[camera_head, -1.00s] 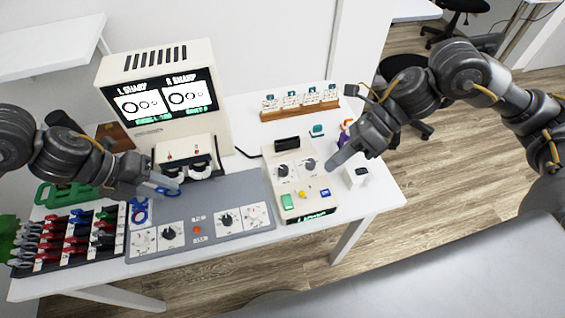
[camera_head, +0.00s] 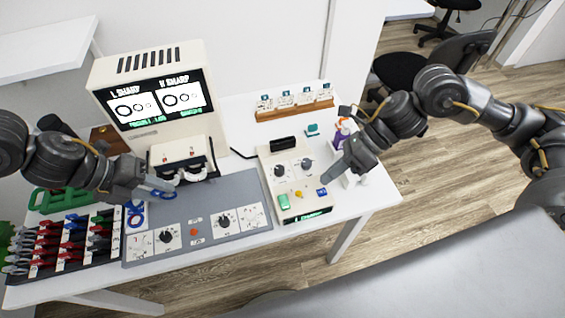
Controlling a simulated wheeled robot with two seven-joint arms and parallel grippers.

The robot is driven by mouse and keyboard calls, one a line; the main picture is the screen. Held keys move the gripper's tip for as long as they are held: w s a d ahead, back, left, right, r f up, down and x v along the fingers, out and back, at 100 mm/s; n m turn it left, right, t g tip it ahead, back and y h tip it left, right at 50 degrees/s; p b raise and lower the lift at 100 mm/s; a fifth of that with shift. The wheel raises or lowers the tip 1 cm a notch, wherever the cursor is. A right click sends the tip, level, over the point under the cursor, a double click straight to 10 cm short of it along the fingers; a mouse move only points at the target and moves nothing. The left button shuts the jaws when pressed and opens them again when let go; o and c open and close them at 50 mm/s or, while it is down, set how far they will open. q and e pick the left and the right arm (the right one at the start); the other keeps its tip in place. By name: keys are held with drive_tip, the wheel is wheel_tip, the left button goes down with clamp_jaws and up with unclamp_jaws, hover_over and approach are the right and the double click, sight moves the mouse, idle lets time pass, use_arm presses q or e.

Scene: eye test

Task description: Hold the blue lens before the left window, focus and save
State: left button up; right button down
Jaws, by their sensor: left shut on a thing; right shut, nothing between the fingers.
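My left gripper (camera_head: 158,187) is shut on the blue lens (camera_head: 164,195), which shows as a blue ring at its fingertips. It is in front of the left side of the cream viewer (camera_head: 180,152) with two round white windows; exact alignment cannot be told. The screen (camera_head: 155,101) above shows two ring pictures, both headed with words that look like "SHARP", and green text below. My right gripper (camera_head: 325,179) is shut and empty, its tip just above the blue button (camera_head: 321,192) on the cream control box (camera_head: 292,207). Contact cannot be told.
A rack (camera_head: 62,247) of red, blue, green and black lens holders stands at the left. A blue-handled item (camera_head: 135,214) lies beside it. A grey panel (camera_head: 196,210) with dials lies in the middle. A wooden card holder (camera_head: 294,111) stands at the back.

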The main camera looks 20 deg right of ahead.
sight(326, 191)
drive_tip(key=shift+f, duration=1.65)
drive_tip(key=shift+f, duration=0.1)
idle(0.8)
drive_tip(key=shift+f, duration=0.35)
drive_tip(key=shift+f, duration=0.35)
idle(0.7)
drive_tip(key=shift+r, duration=0.8)
drive_tip(key=shift+r, duration=2.5)
